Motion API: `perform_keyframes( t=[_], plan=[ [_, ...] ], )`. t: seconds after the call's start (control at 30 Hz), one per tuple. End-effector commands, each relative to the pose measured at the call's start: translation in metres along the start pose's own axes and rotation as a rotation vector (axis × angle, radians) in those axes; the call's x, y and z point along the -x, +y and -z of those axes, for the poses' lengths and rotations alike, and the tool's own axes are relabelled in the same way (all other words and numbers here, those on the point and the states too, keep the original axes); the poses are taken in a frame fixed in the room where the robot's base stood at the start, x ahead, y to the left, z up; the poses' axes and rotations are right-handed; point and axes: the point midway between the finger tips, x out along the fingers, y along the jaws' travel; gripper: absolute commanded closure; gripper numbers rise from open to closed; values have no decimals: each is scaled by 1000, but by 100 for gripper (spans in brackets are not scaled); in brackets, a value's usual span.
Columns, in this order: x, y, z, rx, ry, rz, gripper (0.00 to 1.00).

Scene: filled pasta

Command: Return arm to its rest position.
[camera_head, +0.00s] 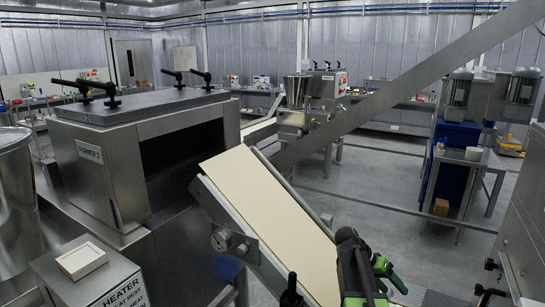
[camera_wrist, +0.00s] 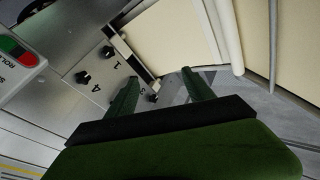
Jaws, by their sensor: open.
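My gripper (camera_wrist: 160,84) shows in the wrist view as two green fingers spread apart on a dark bar, with nothing between them. The fingers point toward a metal panel (camera_wrist: 88,62) with black knobs and numbers. In the head view, green and black parts of my arm (camera_head: 362,270) show at the bottom, right of centre, in front of or beside the lower end of the cream belt (camera_head: 265,205). I cannot tell from that view how close they are to it.
A grey machine (camera_head: 100,165) with a dark opening stands left of the belt. A heater box (camera_head: 95,275) bears a small pale square item (camera_head: 81,261). A box with red and green buttons (camera_wrist: 18,47) is at the wrist view's left. Floor (camera_head: 375,210) shows right of the belt.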

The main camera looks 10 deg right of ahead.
Motion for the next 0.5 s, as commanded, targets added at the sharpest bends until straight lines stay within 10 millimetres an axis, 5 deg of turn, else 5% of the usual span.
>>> perform_keyframes(
  t=[0.03, 0.1, 0.3, 0.4, 0.5],
  plan=[
    [3, -27, -44, 110, -26, 93, 39],
    [16, -62, -94, 273, -60, 232, 39],
    [65, -130, -220, 675, -94, 594, 39],
    [84, -144, -257, 794, -93, 710, 39],
    [93, -149, -272, 852, -89, 770, 39]
  ],
)
